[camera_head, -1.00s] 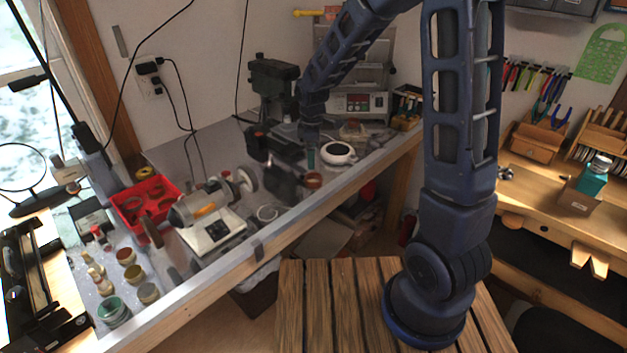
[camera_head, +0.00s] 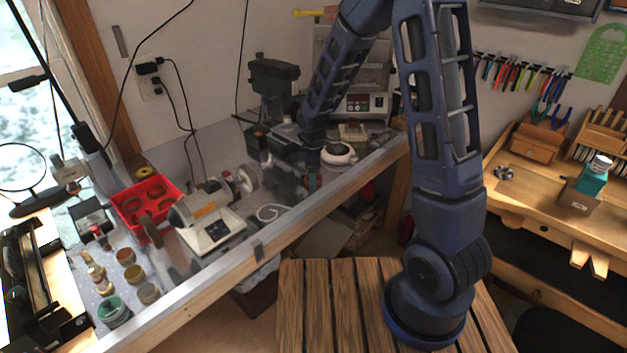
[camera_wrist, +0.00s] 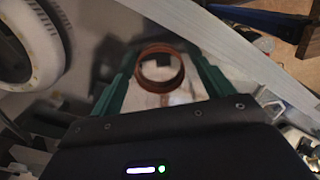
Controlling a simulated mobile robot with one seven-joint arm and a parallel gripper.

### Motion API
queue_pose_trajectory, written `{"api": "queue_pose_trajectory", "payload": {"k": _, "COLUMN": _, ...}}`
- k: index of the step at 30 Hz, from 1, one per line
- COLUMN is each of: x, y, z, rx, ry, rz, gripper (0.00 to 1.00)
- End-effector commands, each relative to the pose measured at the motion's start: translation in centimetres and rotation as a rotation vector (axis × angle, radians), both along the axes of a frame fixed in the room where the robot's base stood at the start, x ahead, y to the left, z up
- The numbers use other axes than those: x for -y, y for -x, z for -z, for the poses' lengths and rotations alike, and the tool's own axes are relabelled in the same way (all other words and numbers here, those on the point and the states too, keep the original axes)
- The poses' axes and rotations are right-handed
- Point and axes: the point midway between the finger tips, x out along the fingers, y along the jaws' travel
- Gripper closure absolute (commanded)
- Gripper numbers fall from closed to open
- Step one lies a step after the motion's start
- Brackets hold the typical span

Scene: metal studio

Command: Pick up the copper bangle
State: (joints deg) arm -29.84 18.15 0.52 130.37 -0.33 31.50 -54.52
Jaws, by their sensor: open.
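The copper bangle (camera_wrist: 160,88) is a reddish-brown ring between my gripper's two green fingers in the wrist view. I see into its hollow middle, and a gap shows between the ring and each finger. My gripper (camera_wrist: 163,58) is open around the bangle and is not closed on it. In the head view my gripper (camera_head: 311,181) is low over the workbench near its front edge, and the bangle is mostly hidden by it there.
A white round dish (camera_head: 338,153) stands close on the right; it also shows in the wrist view (camera_wrist: 28,45). The metal bench edge (camera_head: 300,215) runs in front. A bench grinder (camera_head: 210,222) and red tray (camera_head: 146,198) stand farther left.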

Motion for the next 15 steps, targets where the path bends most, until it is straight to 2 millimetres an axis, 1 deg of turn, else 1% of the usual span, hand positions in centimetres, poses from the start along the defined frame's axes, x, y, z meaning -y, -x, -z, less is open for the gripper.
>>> {"api": "queue_pose_trajectory", "payload": {"k": 2, "x": -0.01, "y": 0.00, "z": -0.02, "rx": 0.000, "ry": 0.000, "rz": 0.000, "gripper": 0.20}}
{"api": "queue_pose_trajectory", "payload": {"k": 5, "x": -0.01, "y": 0.00, "z": -0.03, "rx": 0.000, "ry": 0.000, "rz": 0.000, "gripper": 0.37}}
{"api": "queue_pose_trajectory", "payload": {"k": 9, "x": -0.02, "y": -0.01, "z": -0.04, "rx": 0.000, "ry": 0.000, "rz": 0.000, "gripper": 0.65}}
{"api": "queue_pose_trajectory", "payload": {"k": 10, "x": -0.02, "y": -0.01, "z": -0.04, "rx": 0.000, "ry": 0.000, "rz": 0.000, "gripper": 0.68}}
{"api": "queue_pose_trajectory", "payload": {"k": 15, "x": -0.02, "y": -0.01, "z": -0.05, "rx": 0.000, "ry": 0.000, "rz": 0.000, "gripper": 0.68}}
